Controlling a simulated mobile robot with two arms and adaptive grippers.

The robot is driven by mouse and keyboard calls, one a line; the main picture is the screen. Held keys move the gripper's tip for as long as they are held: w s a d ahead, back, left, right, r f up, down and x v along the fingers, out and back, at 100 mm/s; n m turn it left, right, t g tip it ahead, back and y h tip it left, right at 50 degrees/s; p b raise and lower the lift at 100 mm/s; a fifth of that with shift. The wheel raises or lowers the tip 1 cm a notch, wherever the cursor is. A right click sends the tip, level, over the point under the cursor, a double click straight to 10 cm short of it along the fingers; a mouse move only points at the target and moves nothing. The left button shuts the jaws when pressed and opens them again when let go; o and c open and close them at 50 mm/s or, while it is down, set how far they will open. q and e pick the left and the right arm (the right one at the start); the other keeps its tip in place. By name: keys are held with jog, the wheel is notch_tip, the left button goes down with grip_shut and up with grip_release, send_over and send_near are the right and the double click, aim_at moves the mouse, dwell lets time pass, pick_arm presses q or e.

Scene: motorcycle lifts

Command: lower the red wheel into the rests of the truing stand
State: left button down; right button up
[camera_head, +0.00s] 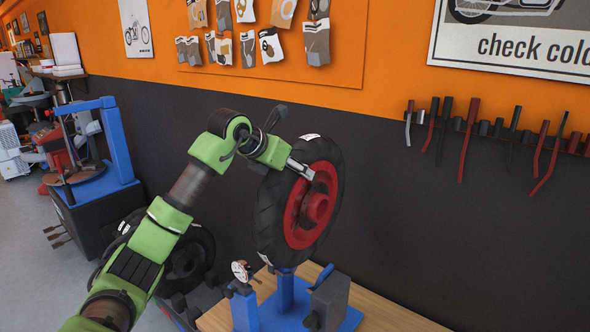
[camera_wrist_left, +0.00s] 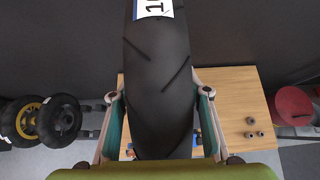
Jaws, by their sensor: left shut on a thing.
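The red wheel (camera_head: 314,207), a red hub and rim inside a black tyre, stands upright above the blue truing stand (camera_head: 285,297). The stand is on a wooden bench, with a dial gauge (camera_head: 241,270) at its left; the tyre's lower edge overlaps the stand in the picture, and I cannot tell if they touch. My left gripper (camera_head: 301,169) is shut on the wheel across its upper part. In the left wrist view the tyre (camera_wrist_left: 158,85) fills the space between the two fingers (camera_wrist_left: 158,118). The stand's rests are mostly hidden. My right gripper is not in view.
The wooden bench (camera_head: 385,314) has bare room to the right of the stand. Loose dark tyres (camera_head: 190,258) are at its left. A blue tyre machine (camera_head: 118,150) stands farther left. A dark wall with hanging tools (camera_head: 472,130) is close behind the wheel.

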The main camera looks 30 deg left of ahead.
pick_arm(q)
jog(key=shift+f+b, duration=0.6)
jog(key=shift+b, duration=0.25)
jog(key=b, duration=0.7)
send_over(295, 237)
jog(key=shift+s+f, duration=0.1)
jog(key=shift+f, duration=4.45)
jog(key=shift+f+b, duration=4.8)
jog(key=shift+f, duration=1.45)
jog(key=shift+d+f+b, duration=0.1)
jog(key=shift+f+b, duration=0.2)
jog(key=shift+f, duration=0.15)
